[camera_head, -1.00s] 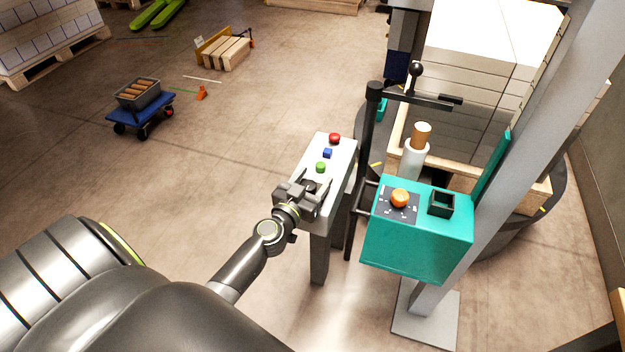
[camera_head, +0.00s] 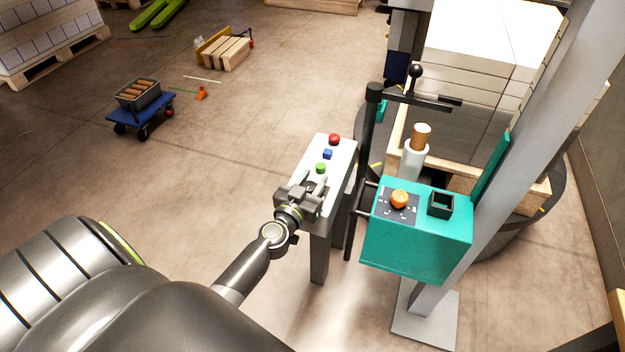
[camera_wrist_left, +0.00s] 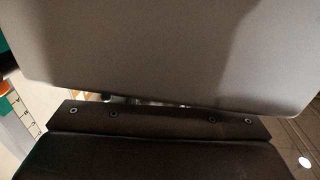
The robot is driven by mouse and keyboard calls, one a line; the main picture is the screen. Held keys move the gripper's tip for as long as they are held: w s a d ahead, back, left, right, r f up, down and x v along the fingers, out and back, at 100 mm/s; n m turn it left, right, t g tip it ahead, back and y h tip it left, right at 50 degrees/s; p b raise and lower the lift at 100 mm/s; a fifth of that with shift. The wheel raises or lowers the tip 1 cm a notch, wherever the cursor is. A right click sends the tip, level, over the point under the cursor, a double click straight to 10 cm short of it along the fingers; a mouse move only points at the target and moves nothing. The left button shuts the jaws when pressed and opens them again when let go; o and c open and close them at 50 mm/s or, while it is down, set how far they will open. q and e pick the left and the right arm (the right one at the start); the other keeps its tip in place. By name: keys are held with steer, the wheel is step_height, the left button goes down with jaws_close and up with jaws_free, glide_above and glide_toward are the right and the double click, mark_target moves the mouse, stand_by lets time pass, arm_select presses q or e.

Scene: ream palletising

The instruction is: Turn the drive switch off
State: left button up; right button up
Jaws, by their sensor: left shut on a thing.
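The control stand (camera_head: 340,160) has a pale sloping top with a red button (camera_head: 334,139), a blue button (camera_head: 327,154) and a green button (camera_head: 320,168) in a row. My left gripper (camera_head: 310,187) is at the near end of this top, just below the green button. It is shut on the drive switch, which its fingers and body hide in the head view. Which way the switch points cannot be seen. In the left wrist view, large grey and dark surfaces close to the camera block the switch. My right gripper is not in view.
A teal box (camera_head: 415,245) with an orange knob (camera_head: 399,199) stands close right of the stand, by a grey post (camera_head: 505,165). A black upright bar (camera_head: 366,140) rises between them. A loaded pallet (camera_head: 535,195) is behind.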

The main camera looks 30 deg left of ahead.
arm_select(q)
steer(key=shift+r+n+y+p, duration=0.1)
steer(key=shift+n+y+p, duration=0.6)
steer(key=shift+y, duration=0.4)
steer(key=shift+a+r+n+g+y+p, duration=0.15)
steer(key=shift+n+g+y+p, duration=0.25)
steer(key=shift+n+y+p, duration=0.35)
steer(key=n+g+y+p, duration=0.1)
steer(key=y, duration=0.1)
steer(key=n+g+y+p, duration=0.1)
steer(key=y+p, duration=0.1)
steer(key=shift+s+a, duration=0.1)
steer(key=shift+a, duration=0.05)
steer(key=shift+s+a+n+g+y+p, duration=0.1)
steer(key=shift+n+g+y+p, duration=0.5)
steer(key=shift+n+y+p, duration=0.25)
steer(key=shift+s+a+f+n+g+y+p, duration=0.1)
steer(key=shift+f+n+g+y+p, duration=0.1)
steer(key=shift+n+g+y, duration=0.3)
steer(key=shift+s+a+f+n+g+y+p, duration=0.1)
steer(key=shift+n+g+y+p, duration=0.1)
steer(key=shift+n+g+y, duration=0.25)
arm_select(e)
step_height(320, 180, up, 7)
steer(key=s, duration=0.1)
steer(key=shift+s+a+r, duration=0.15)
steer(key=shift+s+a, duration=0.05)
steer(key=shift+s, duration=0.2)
arm_select(q)
steer(key=o, duration=1)
